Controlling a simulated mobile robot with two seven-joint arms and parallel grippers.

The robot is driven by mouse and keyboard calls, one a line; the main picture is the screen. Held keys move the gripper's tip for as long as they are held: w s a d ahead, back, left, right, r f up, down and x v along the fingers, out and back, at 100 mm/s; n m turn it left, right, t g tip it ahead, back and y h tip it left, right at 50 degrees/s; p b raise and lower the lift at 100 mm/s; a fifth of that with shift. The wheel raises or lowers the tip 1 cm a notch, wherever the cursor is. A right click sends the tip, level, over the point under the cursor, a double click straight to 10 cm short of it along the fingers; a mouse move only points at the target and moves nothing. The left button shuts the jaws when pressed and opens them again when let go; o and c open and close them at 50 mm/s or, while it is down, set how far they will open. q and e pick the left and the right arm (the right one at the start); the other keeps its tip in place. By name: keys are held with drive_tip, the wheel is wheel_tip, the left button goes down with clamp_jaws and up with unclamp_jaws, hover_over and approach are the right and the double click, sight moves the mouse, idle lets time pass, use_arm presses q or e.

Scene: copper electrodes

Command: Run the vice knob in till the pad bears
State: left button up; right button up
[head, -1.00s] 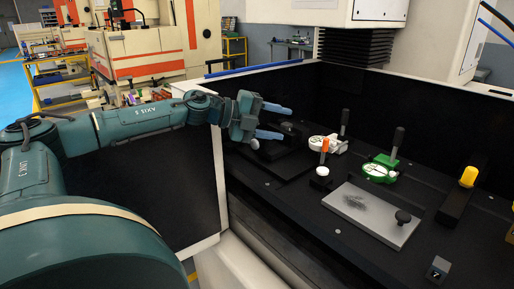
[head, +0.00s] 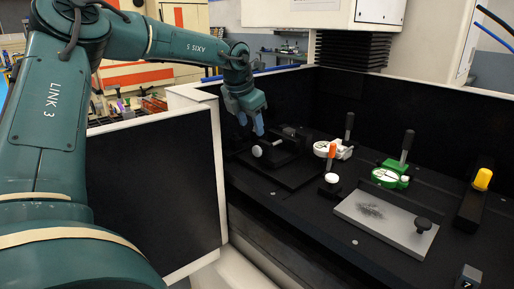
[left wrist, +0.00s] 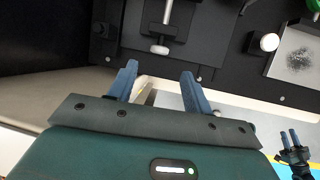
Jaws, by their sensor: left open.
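The vice (head: 290,141) is black and stands on the dark bed at the back left in the head view. Its pale round knob (head: 257,151) faces the near side. In the left wrist view the knob (left wrist: 160,49) sits at the end of a bright screw (left wrist: 167,12), just beyond the fingertips. My left gripper (head: 251,130) is open and empty, its blue fingers pointing down just above the knob, apart from it. The pad's contact cannot be made out. My right gripper (left wrist: 289,138) shows small at the lower right of the left wrist view, fingers apart and empty.
A white-edged black panel (head: 150,190) stands at the left.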

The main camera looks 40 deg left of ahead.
sight(258, 147)
use_arm(q)
drive_tip(key=x, duration=1)
drive_tip(key=shift+r, duration=0.1)
drive_tip(key=c, duration=1)
drive_tip(key=shift+d+f+y+b, duration=0.1)
drive_tip(key=shift+f+y+b, duration=0.2)
drive_tip(key=shift+b, duration=0.95)
drive_tip(key=shift+r, duration=0.3)
drive_tip(key=o, duration=1)
